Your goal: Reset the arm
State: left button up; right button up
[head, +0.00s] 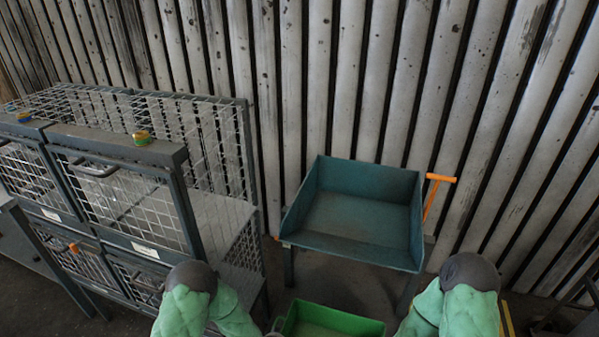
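My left arm, in a green padded cover with a grey cap, shows at the bottom left of centre in the head view. My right arm, covered the same way, shows at the bottom right. Both arms are bent and run out of the picture at the bottom edge. Neither gripper's fingers can be seen, so whether they hold anything is hidden.
A blue-green open tray (413,235) on legs stands ahead, with an orange handle (433,190) at its right. A green bin (350,325) sits low between my arms. A wire-mesh cage cabinet (185,155) fills the left. A slatted metal wall (345,75) closes the back.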

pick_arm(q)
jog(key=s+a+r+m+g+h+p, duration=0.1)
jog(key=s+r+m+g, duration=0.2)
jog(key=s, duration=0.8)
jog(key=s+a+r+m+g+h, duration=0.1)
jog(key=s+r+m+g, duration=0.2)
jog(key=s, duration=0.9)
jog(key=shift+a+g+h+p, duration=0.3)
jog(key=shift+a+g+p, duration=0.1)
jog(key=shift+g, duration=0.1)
